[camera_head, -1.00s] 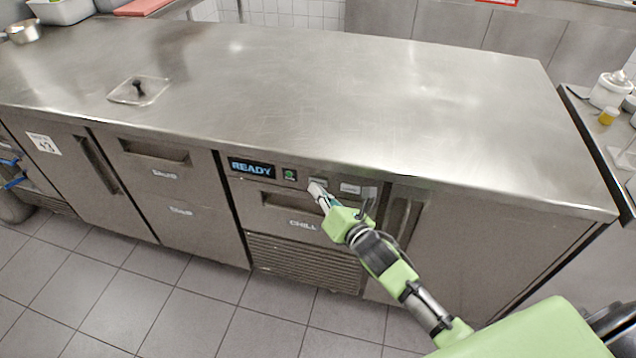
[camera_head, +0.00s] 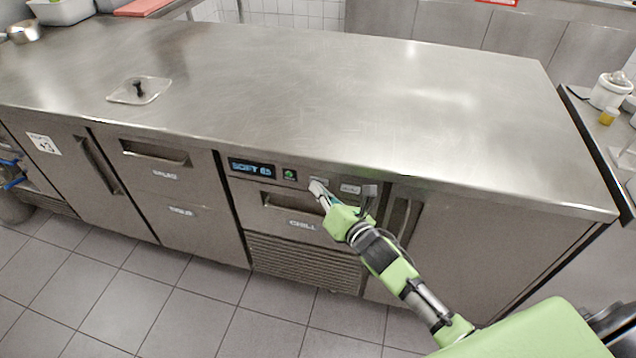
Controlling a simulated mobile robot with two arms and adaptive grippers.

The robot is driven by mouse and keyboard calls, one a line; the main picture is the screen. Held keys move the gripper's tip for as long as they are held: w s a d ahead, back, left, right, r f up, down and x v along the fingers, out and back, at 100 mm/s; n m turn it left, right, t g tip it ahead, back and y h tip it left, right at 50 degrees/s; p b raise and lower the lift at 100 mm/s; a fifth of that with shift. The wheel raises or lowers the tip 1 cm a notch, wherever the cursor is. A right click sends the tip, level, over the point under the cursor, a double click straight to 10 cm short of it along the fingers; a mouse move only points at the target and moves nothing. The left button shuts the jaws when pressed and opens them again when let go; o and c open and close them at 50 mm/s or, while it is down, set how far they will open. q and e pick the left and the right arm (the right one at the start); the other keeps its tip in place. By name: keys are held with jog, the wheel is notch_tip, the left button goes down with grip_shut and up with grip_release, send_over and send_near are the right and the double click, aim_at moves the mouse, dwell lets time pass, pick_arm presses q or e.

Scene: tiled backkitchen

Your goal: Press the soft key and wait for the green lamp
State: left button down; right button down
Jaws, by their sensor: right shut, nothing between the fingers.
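The control strip sits on the front of the steel counter. Its display (camera_head: 252,168) shows blue text that starts with "SOFT", followed by characters too small to read surely. Right of it is a small dark square lamp (camera_head: 289,174) with a green spot. Two pale keys follow: one (camera_head: 319,180) just above my right gripper's tips, the other (camera_head: 350,188) farther right; their labels are too small to read. My right gripper (camera_head: 317,187) is shut and empty, its tips at or touching the left key; I cannot tell how far it is pressed. My left gripper is not in view.
The steel counter top (camera_head: 300,90) is mostly clear, with a clear lid with a black knob (camera_head: 138,90) on it. A drawer marked "CHILL" (camera_head: 290,212) and a vent grille (camera_head: 300,262) lie below the strip. A side counter with jars (camera_head: 608,92) stands at the right.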

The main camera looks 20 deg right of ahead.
jog(key=shift+s+a+p, duration=0.3)
jog(key=shift+s+a, duration=0.2)
jog(key=shift+s, duration=0.25)
jog(key=s+a, duration=0.1)
jog(key=s, duration=0.1)
jog(key=s+a+p, duration=0.1)
jog(key=s, duration=0.1)
jog(key=shift+a, duration=0.4)
dwell(0.5)
